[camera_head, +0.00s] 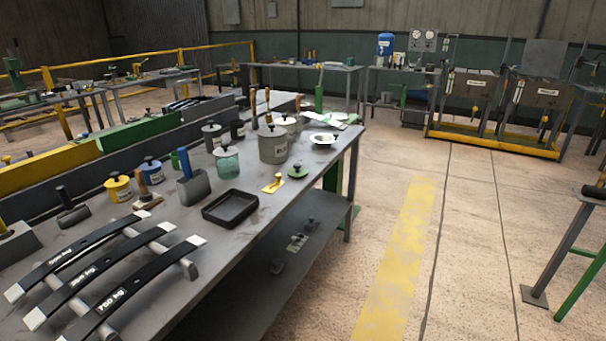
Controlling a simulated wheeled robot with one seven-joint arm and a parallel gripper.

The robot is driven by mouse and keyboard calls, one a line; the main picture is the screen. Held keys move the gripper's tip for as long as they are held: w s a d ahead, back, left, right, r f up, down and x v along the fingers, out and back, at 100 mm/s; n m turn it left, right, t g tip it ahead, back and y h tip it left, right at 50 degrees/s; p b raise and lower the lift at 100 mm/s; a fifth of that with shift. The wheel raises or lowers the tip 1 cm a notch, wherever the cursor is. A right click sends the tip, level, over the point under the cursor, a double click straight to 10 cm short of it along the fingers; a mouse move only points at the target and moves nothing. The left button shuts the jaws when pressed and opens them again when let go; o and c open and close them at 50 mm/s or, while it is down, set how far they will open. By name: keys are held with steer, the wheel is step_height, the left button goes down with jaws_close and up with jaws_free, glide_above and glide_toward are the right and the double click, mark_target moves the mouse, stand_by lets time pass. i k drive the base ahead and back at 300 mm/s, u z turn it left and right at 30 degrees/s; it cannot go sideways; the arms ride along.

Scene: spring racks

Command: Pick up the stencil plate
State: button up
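I cannot tell for sure which thing is the stencil plate. A small flat yellow plate (272,187) with a knob lies on the grey workbench (225,240), near its right edge, right of the black tray. Small grey flat pieces (297,243) with a dark knob lie on the bench's lower shelf (262,290); their markings are too small to read. My gripper is not in view.
Beside the yellow plate are a black tray (230,207), a green lidded disc (298,171) and a large grey pot (273,147). Long black springs (85,262) fill the near left of the bench. The floor (480,230) right of the bench is clear.

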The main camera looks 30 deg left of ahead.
mark_target(278, 176)
steer(key=u, duration=0.25)
steer(key=i, duration=1.1)
steer(key=u, duration=1)
steer(key=i, duration=0.7)
steer(key=u, duration=0.45)
